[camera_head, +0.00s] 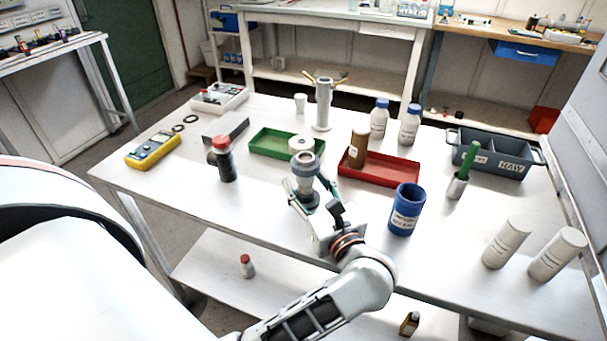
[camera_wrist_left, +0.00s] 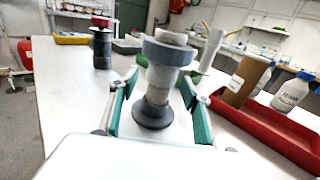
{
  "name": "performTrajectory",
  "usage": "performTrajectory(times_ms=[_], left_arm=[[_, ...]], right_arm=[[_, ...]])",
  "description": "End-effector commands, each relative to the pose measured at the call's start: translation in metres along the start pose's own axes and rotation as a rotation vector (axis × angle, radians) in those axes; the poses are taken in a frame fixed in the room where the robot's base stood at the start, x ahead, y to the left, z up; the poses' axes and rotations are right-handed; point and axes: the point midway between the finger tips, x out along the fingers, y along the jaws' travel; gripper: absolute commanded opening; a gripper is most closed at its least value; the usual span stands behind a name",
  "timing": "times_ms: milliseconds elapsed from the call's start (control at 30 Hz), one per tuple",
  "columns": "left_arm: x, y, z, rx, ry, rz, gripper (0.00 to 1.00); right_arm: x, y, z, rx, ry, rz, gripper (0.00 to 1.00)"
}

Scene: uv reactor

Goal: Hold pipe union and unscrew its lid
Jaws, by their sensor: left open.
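The pipe union (camera_head: 303,161) stands upright on the white table, with a pale top, a wide grey collar and a dark flanged foot. In the left wrist view the pipe union (camera_wrist_left: 158,80) is between my fingers, its pale lid (camera_wrist_left: 172,37) uppermost above the collar. My left gripper (camera_head: 309,181) reaches in from the front with its fingers on either side of the union's body, below the collar. In the wrist view the gripper (camera_wrist_left: 160,88) is open, with gaps seen beside the body. My right gripper is in neither view.
A green tray (camera_head: 262,149) lies behind the union and a red tray (camera_head: 398,173) to its right. A dark bottle with a red cap (camera_head: 224,160) stands to the left. A blue container (camera_head: 405,209) stands to the right. Table to the front left is clear.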

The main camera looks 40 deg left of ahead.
Motion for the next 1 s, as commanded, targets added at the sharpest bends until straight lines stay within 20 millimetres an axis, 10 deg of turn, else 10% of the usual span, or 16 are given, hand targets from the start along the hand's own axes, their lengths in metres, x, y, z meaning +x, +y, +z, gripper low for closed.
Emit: performTrajectory(times_ms=[333, 533, 1000], left_arm=[[0.001, 0.002, -0.001, 0.001, 0.001, -0.001, 0.48], [0.001, 0.002, -0.001, 0.001, 0.001, -0.001, 0.01], [0.001, 0.002, 0.012, -0.004, -0.003, -0.001, 0.01]], right_arm=[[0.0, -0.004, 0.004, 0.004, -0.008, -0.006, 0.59], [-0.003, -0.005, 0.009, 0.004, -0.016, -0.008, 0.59], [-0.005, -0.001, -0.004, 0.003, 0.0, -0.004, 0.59]])
